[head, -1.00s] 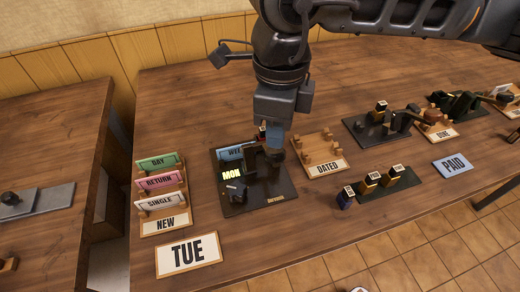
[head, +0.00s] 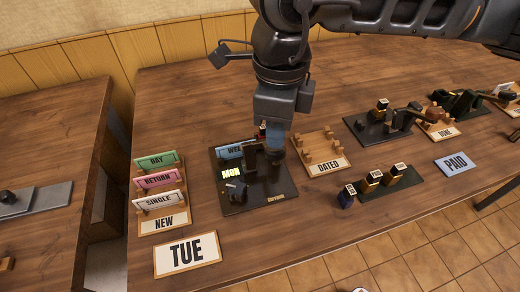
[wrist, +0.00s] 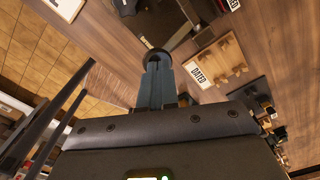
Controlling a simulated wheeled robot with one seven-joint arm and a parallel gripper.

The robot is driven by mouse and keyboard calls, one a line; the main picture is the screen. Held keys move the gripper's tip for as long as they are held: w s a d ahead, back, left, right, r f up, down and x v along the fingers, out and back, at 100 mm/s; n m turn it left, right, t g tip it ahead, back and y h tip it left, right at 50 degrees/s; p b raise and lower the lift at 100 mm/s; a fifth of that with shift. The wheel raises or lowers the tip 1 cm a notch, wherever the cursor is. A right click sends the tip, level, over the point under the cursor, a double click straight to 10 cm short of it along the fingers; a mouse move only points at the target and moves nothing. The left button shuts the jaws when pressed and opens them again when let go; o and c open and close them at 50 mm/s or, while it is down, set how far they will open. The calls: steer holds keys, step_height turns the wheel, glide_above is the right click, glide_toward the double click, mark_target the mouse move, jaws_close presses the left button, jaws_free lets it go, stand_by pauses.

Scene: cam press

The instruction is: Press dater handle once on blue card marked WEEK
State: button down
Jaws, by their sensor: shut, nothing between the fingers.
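The dater (head: 270,185) is a black press on a dark base plate with a lit MON window (head: 231,173). The blue card (head: 229,152) sits at its back left, its lettering partly hidden behind the dater body. My gripper (head: 274,145) is shut and points down at the right side of the dater, over the dark round handle knob (head: 277,155). In the wrist view the closed fingertips (wrist: 154,68) meet the dark knob (wrist: 157,55). They appear to touch it, but the exact contact is hidden.
A card rack (head: 163,223) with green, pink and white cards stands to the left, with a TUE sign (head: 187,254) in front. A wooden DATED tray (head: 328,167) is close on the right. Stamps on a green mat (head: 390,183) and other presses stand farther right.

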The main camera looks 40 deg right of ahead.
steer(key=shift+f+b, duration=1.7)
steer(key=shift+b, duration=0.2)
steer(key=shift+r+p, duration=0.3)
steer(key=shift+r, duration=1.25)
steer(key=shift+r+p, duration=0.45)
steer(key=shift+r, duration=0.35)
step_height(320, 180, up, 5)
steer(key=shift+f+p, duration=0.1)
steer(key=shift+p, duration=0.7)
